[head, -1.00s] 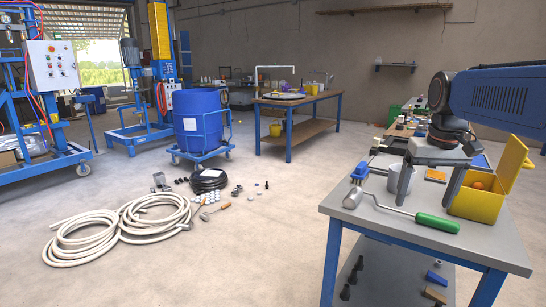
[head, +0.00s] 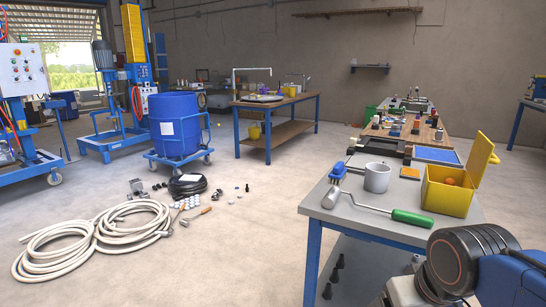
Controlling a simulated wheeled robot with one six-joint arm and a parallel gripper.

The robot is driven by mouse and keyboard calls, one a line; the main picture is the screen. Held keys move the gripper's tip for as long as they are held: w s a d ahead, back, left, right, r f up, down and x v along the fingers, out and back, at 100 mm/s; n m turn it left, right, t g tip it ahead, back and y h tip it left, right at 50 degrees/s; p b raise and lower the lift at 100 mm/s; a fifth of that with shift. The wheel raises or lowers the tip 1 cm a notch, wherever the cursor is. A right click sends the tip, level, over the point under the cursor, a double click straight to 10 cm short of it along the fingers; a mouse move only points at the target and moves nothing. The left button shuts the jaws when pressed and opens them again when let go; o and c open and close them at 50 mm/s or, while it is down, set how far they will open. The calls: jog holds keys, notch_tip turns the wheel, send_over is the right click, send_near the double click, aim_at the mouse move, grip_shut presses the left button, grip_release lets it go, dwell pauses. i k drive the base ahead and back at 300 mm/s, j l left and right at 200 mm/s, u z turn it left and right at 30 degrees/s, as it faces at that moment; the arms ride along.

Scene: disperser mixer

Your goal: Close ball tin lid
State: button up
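The ball tin (head: 447,193) is a yellow box at the right end of the grey-topped table. Its yellow lid (head: 475,157) stands open and upright at the tin's right side, with a loop-like tab at the top. An orange ball (head: 449,181) shows inside the tin. My arm is at the bottom right, in front of the table and below its top.
Hoses (head: 95,240) lie on the floor at left. A wooden workbench (head: 402,134) stands behind.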

aim_at(481, 155)
jog(key=l+z, duration=0.15)
jog(key=l, duration=1.95)
